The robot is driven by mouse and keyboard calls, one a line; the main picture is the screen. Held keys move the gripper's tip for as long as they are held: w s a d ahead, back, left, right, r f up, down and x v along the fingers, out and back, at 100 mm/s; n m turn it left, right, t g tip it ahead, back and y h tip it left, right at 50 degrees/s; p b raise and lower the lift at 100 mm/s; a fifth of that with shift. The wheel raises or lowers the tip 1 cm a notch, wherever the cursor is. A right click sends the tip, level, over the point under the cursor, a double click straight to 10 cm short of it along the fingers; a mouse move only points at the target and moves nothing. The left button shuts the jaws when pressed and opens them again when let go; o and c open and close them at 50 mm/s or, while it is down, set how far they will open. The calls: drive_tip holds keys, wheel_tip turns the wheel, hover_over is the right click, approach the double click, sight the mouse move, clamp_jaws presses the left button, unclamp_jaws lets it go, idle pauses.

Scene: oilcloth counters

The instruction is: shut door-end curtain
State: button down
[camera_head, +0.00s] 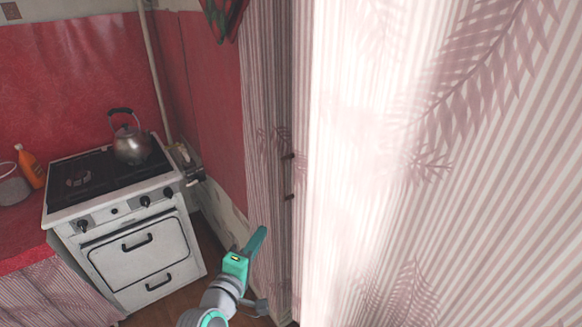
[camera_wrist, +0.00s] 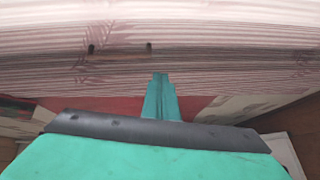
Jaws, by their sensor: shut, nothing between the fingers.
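Pink-and-white striped curtain cloth with fern prints hangs in two parts in the head view. A narrow left panel (camera_head: 268,100) hangs beside the red wall, and a wide, brightly lit right panel (camera_head: 450,200) fills the right side. Two small dark pegs show at the gap between them, the upper peg (camera_head: 288,156) and the lower peg (camera_head: 288,197). My gripper (camera_head: 258,238) is shut and empty, low in front of the narrow panel. In the wrist view its teal fingers (camera_wrist: 160,85) point at the striped cloth (camera_wrist: 220,62); I cannot tell whether they touch it. Which panel is the door-end curtain is unclear.
A white stove (camera_head: 140,250) with a metal kettle (camera_head: 131,145) stands at left. An orange bottle (camera_head: 30,166) and a pot (camera_head: 12,186) are on the red counter (camera_head: 22,250). Some wooden floor (camera_head: 170,316) is free between stove and curtain.

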wheel_tip(320, 180, up, 18)
drive_tip(key=r+m+g+h, duration=0.1)
drive_tip(key=m+h, duration=0.1)
drive_tip(key=h, duration=0.3)
drive_tip(key=x, duration=1)
drive_tip(key=shift+d+f, duration=0.35)
drive_tip(key=shift+d, duration=0.1)
drive_tip(key=s, duration=0.1)
drive_tip(key=s+d, duration=0.1)
drive_tip(key=shift+s+d, duration=0.35)
drive_tip(key=shift+s, duration=0.05)
